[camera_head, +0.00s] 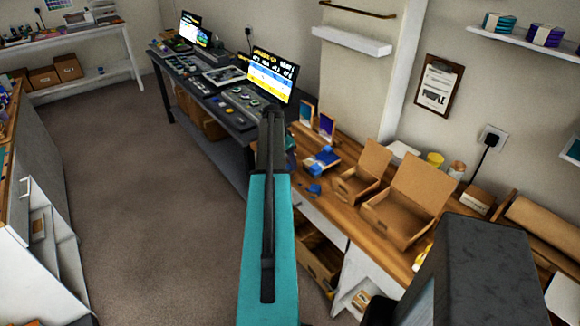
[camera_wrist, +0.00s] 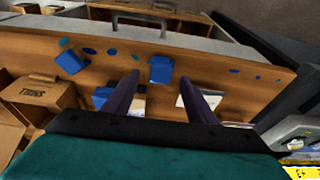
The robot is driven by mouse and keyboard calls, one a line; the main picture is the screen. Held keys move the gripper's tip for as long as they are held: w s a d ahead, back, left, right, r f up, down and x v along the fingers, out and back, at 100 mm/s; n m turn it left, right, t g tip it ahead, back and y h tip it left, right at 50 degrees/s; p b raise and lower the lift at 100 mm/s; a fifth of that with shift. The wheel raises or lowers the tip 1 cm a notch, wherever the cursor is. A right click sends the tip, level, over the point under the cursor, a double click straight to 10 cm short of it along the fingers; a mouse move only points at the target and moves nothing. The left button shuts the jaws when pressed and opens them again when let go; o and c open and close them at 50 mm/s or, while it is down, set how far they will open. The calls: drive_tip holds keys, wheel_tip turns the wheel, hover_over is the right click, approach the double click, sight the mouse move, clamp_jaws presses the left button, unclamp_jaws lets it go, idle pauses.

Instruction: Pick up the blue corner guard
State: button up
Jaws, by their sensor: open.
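Two blue blocky pieces lie on the wooden bench top in the wrist view. One blue piece (camera_wrist: 161,69) is between and just beyond my fingertips, and the other (camera_wrist: 71,62) is to the left. A third blue patch (camera_wrist: 102,96) is partly hidden behind my left finger. I cannot tell for sure which is the blue corner guard. My gripper (camera_wrist: 160,78) is open, its two dark fingers apart, with nothing visibly held. In the head view, blue pieces (camera_head: 323,158) lie on the bench right of my arm; my fingers cannot be made out there.
Small blue and teal ovals (camera_wrist: 112,52) lie near the bench edge. A cardboard box (camera_wrist: 42,93) stands left in the wrist view. Open cardboard boxes (camera_head: 408,197) stand right along the bench in the head view. A dark table with screens (camera_head: 270,76) is behind. The carpet (camera_head: 120,200) is clear.

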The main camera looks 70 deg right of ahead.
sight(289, 167)
drive_tip(key=shift+p+x, duration=0.55)
drive_tip(key=shift+x, duration=1.05)
drive_tip(key=shift+a, duration=0.1)
drive_tip(key=c, duration=1.1)
